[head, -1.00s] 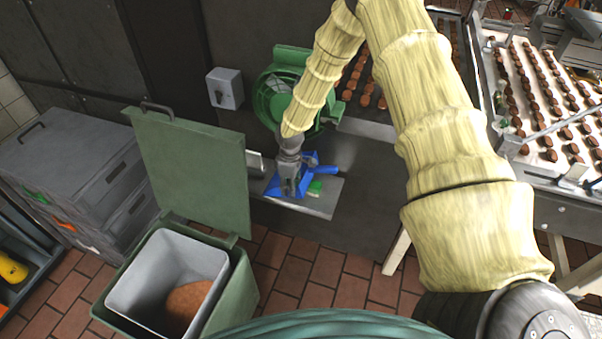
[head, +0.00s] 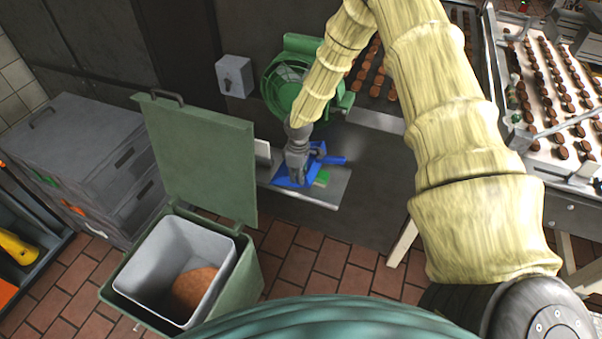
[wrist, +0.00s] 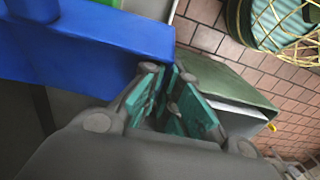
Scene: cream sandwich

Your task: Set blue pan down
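The blue pan (head: 314,165) rests on the grey metal shelf (head: 318,202) by the dark wall, its handle pointing right. Part of it is hidden behind my gripper (head: 296,181) in the head view. In the wrist view the blue pan (wrist: 95,45) fills the upper left, beside the fingers. My gripper (wrist: 172,105) shows teal pads standing apart, with a narrow gap and nothing seen held between them. Whether a finger touches the pan is unclear.
A green item (head: 322,178) lies by the pan. A green bin (head: 249,270) with its lid (head: 200,150) raised stands at front left. A green round machine (head: 283,85) is behind the shelf, and grey crates (head: 75,150) are at left. Brick floor lies in front.

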